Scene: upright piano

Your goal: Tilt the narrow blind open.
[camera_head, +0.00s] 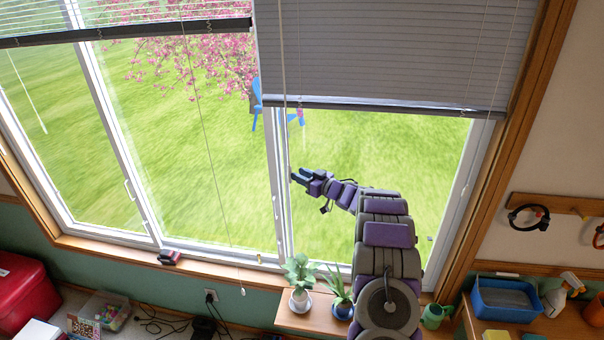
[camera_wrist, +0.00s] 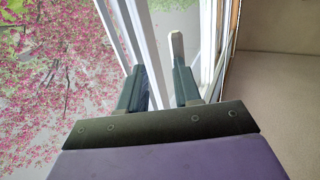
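The narrow blind (camera_head: 400,50) hangs over the upper part of the right window. Its grey slats look shut, and its bottom rail is above my gripper. A thin pale wand (camera_head: 282,50) hangs near its left edge; its lower end is hard to make out. My gripper (camera_head: 300,176) is in front of the right window, below the blind's left corner, beside the window post. In the wrist view my gripper (camera_wrist: 159,75) has its two dark fingers apart. A pale round-ended strip (camera_wrist: 177,47) shows by the right finger; I cannot tell what it is.
A wider blind (camera_head: 120,22) is raised over the left windows, with a long cord (camera_head: 205,130). Potted plants (camera_head: 299,275) stand on a shelf below my arm. A blue tray (camera_head: 505,298) and spray bottle (camera_head: 563,292) are at the lower right.

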